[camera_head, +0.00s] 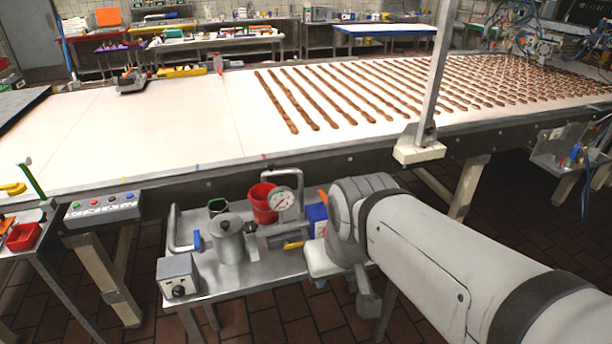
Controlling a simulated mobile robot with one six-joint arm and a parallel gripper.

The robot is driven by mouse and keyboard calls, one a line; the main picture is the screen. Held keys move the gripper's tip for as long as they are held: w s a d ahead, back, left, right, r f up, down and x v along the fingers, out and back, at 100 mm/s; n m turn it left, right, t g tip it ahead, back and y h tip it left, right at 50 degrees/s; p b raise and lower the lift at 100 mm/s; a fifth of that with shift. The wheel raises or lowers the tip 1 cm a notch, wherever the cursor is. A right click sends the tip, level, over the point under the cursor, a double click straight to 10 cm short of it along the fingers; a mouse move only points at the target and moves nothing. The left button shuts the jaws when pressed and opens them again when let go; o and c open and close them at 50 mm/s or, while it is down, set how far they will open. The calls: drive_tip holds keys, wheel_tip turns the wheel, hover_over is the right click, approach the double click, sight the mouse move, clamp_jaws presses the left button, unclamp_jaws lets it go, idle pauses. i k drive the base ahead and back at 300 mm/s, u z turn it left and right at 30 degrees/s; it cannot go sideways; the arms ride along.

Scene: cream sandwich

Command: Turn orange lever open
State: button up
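A small orange piece (322,196), which looks like the orange lever, shows just left of my arm's elbow. It is above a blue and white container, and its lower part and mount are hidden or too small to make out. My grey-white arm reaches in from the lower right and covers the area right of the lever. I cannot make out my gripper's fingers; the end of my arm is hidden behind its own links.
A metal cart (250,280) holds a steel pot (228,240), a red bucket (264,203), a round gauge (282,199), a blue and white container (317,219) and a control box (178,276). Behind it runs a long conveyor (150,130) with rows of brown bars.

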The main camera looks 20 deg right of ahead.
sight(320, 193)
drive_tip(key=z, duration=0.05)
drive_tip(key=i, duration=1)
drive_tip(key=u, duration=0.1)
